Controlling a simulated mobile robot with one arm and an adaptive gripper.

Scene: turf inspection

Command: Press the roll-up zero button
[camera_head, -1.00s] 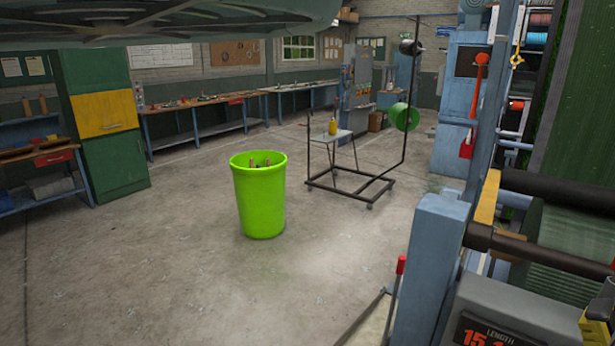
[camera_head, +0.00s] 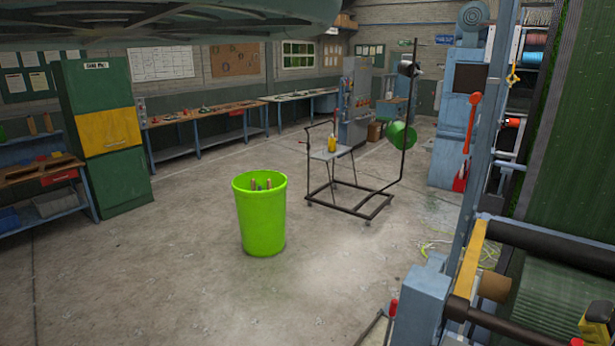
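No roll-up zero button can be made out in this view. The turf machine stands along the right side, with a green turf sheet (camera_head: 570,130) running down it, a dark upper roller (camera_head: 555,243) and a blue-grey frame post (camera_head: 421,303). No length display shows in the current view. My gripper is not in view.
A bright green bin (camera_head: 261,220) holding several items stands on the open concrete floor. Behind it is a black wheeled frame (camera_head: 350,200). A red-tipped lever (camera_head: 393,308) stands by the machine's near post. Workbenches (camera_head: 205,117) and a green cabinet (camera_head: 118,185) line the left and back.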

